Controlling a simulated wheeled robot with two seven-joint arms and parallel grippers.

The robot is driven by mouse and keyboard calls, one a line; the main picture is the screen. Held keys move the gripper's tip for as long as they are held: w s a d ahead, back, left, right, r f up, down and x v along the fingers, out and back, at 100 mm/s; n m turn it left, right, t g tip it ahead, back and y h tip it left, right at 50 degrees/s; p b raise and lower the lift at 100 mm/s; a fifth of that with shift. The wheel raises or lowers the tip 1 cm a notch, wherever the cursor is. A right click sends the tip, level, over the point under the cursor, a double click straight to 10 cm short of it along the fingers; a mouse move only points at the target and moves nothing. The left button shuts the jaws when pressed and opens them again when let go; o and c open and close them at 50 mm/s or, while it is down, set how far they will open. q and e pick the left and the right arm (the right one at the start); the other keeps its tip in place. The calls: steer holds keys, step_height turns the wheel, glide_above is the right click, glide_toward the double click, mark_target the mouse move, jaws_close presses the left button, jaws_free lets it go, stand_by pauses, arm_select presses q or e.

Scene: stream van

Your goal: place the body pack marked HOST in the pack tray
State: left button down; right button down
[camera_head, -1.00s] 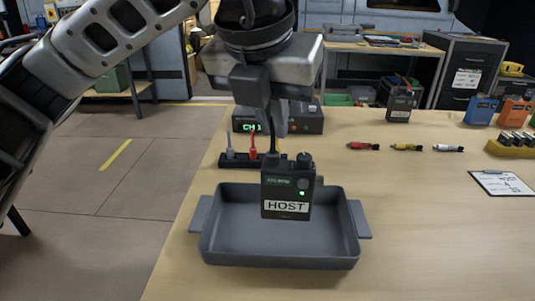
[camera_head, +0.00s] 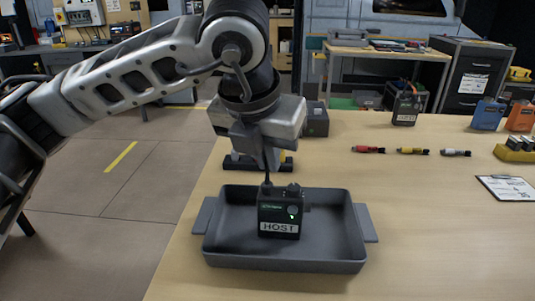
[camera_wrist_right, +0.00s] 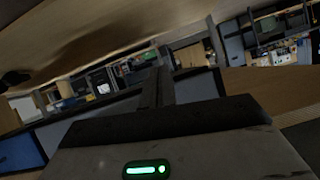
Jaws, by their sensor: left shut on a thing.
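The dark body pack marked HOST (camera_head: 279,215) is upright, with a white label and a small green light. In the head view it is inside the outline of the grey pack tray (camera_head: 330,257). I cannot tell whether its base touches the tray floor. My left gripper (camera_head: 268,178) is above the tray, shut on the top of the pack; its fingertips are partly hidden. My right gripper is not in the head view. The right wrist view shows a dark housing with a green light, but no clear fingertips.
Red (camera_head: 369,149), yellow (camera_head: 412,151) and white (camera_head: 455,152) plugs lie behind the tray to the right. Another dark pack (camera_head: 405,108) stands at the back. A blue pack (camera_head: 487,115), an orange pack (camera_head: 520,117) and a clipboard (camera_head: 507,187) are at right. The table right of the tray is clear.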

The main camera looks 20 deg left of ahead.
arm_select(q)
steer(key=c, duration=1.6)
jaws_free()
steer(key=shift+s+r, duration=0.1)
steer(key=shift+r, duration=0.3)
steer(key=p+v, duration=0.1)
steer(key=v, duration=1)
steer(key=shift+r, duration=0.15)
steer(key=shift+s, duration=0.1)
